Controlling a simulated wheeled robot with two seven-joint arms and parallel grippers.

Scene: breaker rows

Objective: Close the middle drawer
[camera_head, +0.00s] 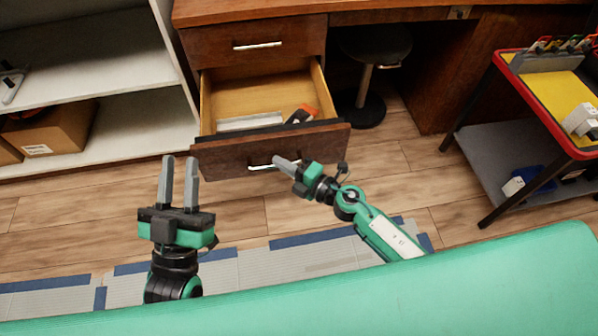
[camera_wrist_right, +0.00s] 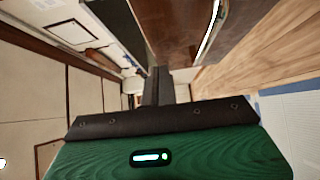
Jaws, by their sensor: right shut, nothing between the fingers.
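In the right wrist view the shut fingers (camera_wrist_right: 157,82) point toward the brown drawer front (camera_wrist_right: 172,30). My left gripper (camera_head: 179,162) is open and empty, in front of and left of the drawer.
A closed upper drawer (camera_head: 230,58) sits above. White shelves (camera_head: 90,60) with a cardboard box (camera_head: 55,130) stand at the left. A round stool (camera_head: 372,45) is under the desk. A red-edged cart (camera_head: 490,100) stands at the right. Open wooden floor lies between.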

